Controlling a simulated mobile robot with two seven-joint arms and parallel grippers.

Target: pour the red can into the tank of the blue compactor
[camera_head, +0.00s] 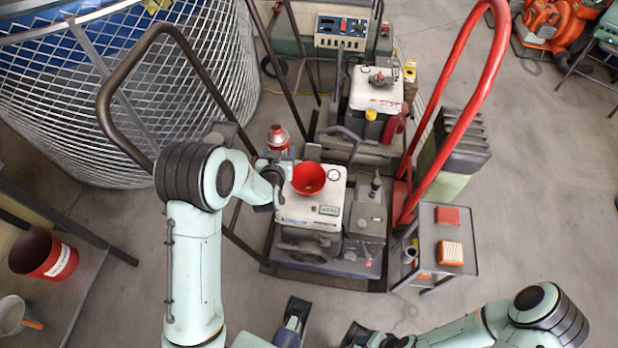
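A small red can (279,138) with a pale cap stands upright behind and left of a red funnel (308,178). My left gripper (277,165) is at the can's lower part and appears shut on it; its fingers are partly hidden by my wrist. The funnel sits in the top of a white tank (329,196) on the front machine. This machine has grey parts and a green label; I see no clearly blue body on it. The can is apart from the funnel's mouth. My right arm is low at the picture's bottom, and its gripper's fingers are unclear.
A second machine with a white tank (376,90) and yellow cap stands behind. A brown handle (150,60) and a red handle (470,100) rise at the sides. A small cart (428,235) stands right; a red bucket (45,253) is left.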

